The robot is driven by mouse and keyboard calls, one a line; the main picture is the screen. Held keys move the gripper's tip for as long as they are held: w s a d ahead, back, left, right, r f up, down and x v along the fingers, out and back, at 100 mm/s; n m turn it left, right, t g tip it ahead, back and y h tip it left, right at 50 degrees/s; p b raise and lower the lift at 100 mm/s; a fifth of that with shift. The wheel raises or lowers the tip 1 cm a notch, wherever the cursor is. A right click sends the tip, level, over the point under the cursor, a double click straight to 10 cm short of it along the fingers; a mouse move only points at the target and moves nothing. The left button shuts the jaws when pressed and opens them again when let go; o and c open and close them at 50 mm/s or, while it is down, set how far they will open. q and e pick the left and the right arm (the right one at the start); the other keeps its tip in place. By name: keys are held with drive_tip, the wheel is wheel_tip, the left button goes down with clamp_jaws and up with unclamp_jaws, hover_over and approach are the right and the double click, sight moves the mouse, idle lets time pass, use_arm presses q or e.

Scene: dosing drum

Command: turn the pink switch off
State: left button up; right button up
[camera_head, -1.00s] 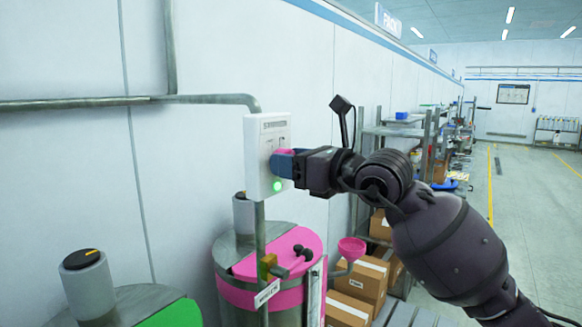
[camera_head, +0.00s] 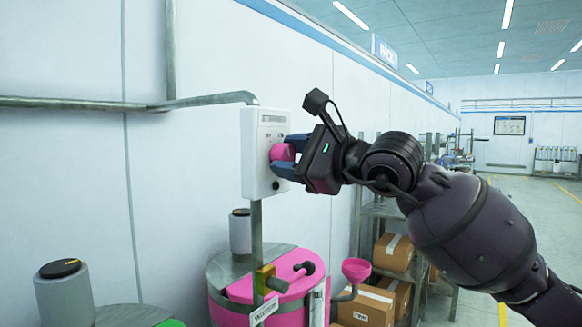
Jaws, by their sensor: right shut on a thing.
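The pink switch (camera_head: 282,153) is a round knob on the front of a white wall box (camera_head: 250,152), left of centre. My right gripper (camera_head: 284,158) reaches in from the right with its blue fingers around the knob, one above and one below, and is shut on it. The fingers and knob hide part of the box front. A small round lamp (camera_head: 276,185) low on the box is dark. My left gripper is not in view.
Below stands a drum with a pink lid (camera_head: 285,275), a brass valve (camera_head: 268,279) and a pink funnel (camera_head: 356,270). A grey cylinder with a black cap (camera_head: 62,285) stands at lower left. Cardboard boxes (camera_head: 366,306) and shelves are behind my right arm. Floor at right is clear.

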drive_tip(key=shift+n, duration=0.5)
drive_tip(key=shift+n+b, duration=0.35)
drive_tip(key=shift+n, duration=0.05)
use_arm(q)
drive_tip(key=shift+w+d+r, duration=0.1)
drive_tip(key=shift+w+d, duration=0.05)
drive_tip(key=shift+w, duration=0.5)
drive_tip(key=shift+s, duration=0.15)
use_arm(e)
drive_tip(key=o, duration=0.9)
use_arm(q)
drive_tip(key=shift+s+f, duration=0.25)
use_arm(e)
drive_tip(key=shift+o, duration=0.2)
